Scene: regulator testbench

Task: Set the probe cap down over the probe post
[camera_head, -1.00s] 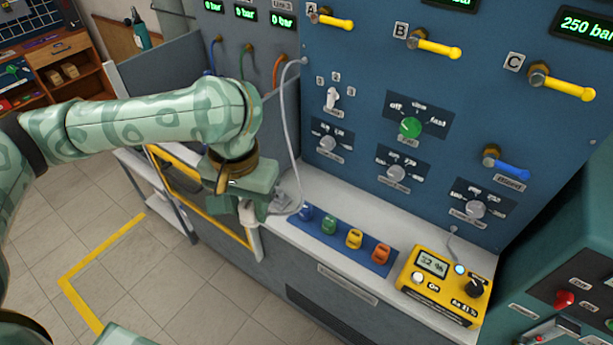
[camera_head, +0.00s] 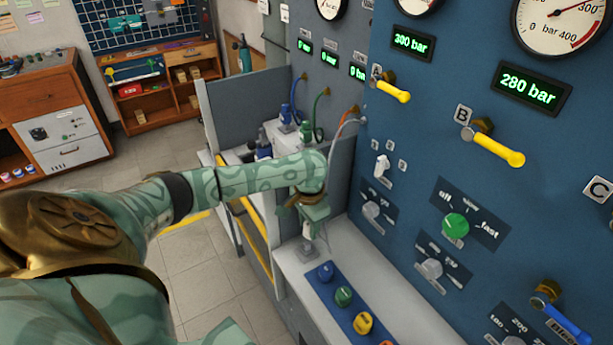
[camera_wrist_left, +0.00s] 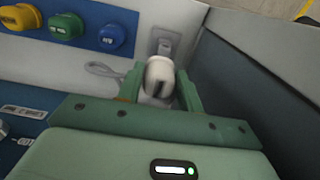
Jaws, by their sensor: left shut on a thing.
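My left gripper (camera_head: 312,225) hangs over the white bench ledge, left of the coloured caps. In the left wrist view its two green fingers (camera_wrist_left: 160,88) are shut on the white probe cap (camera_wrist_left: 159,72), which has a dark slot. The cap shows only as a small pale piece below the gripper in the head view. A small grey fitting on a square plate, seemingly the probe post (camera_wrist_left: 164,44), stands just beyond the cap in the wrist view. The plate also shows under the gripper in the head view (camera_head: 306,251). I cannot tell whether cap and post touch. My right gripper is out of view.
A blue strip holds blue (camera_head: 326,270), green (camera_head: 343,296) and yellow (camera_head: 363,322) caps beside the gripper. A pale cable (camera_wrist_left: 100,69) loops near the post. The blue panel (camera_head: 420,160) with protruding yellow levers rises close on the right.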

